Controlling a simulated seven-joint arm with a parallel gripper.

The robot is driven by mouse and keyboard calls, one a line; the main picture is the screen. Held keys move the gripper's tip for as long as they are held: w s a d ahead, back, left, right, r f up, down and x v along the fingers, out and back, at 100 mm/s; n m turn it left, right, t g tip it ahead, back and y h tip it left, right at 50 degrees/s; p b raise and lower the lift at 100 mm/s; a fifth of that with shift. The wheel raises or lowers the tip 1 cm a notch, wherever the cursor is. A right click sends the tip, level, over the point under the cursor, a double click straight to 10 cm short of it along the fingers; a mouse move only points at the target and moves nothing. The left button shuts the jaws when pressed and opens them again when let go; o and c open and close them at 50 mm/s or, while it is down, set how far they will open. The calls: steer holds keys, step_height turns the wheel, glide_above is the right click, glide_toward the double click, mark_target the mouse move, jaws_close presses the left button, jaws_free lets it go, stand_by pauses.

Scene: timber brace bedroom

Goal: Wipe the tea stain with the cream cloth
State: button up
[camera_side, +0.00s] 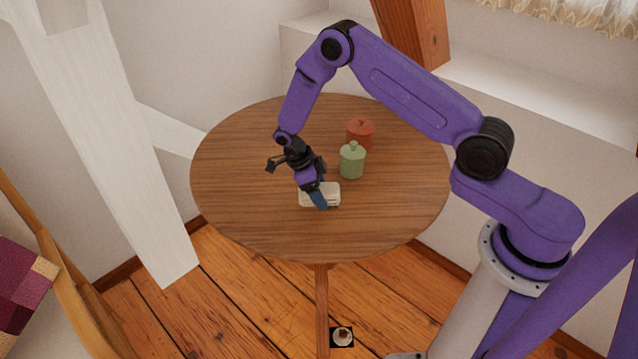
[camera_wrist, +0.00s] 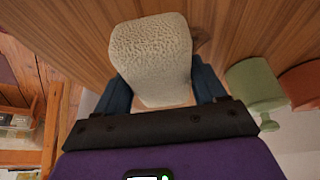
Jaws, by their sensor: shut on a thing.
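The cream cloth (camera_side: 332,191) is a folded, textured pad at the front middle of the round wooden table (camera_side: 235,180). My gripper (camera_side: 318,198) points down over it, and its blue fingers are shut on the cloth. In the wrist view the cloth (camera_wrist: 152,50) sits between the two fingers (camera_wrist: 162,88), at or just above the wood; I cannot tell if it touches. A small brownish patch (camera_wrist: 200,36), likely the tea stain, shows beside the cloth's right edge in the wrist view. The rest of it is hidden by the cloth. The side view shows no stain.
A green lidded jar (camera_side: 352,162) stands close behind and right of the cloth. A red-orange lidded jar (camera_side: 360,133) stands behind it. The table's left side and front are clear. A white timber brace (camera_side: 110,130) rises at the left, beyond the table edge.

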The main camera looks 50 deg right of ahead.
mark_target(342, 194)
step_height(342, 194, down, 3)
steer(key=shift+r, duration=0.1)
steer(key=shift+d, duration=0.25)
steer(key=shift+d+f, duration=0.25)
steer(key=shift+d, duration=0.9)
steer(key=shift+c, duration=0.4)
steer(key=shift+d, duration=2.35)
steer(key=shift+a, duration=3.85)
steer(key=shift+r, duration=4.1)
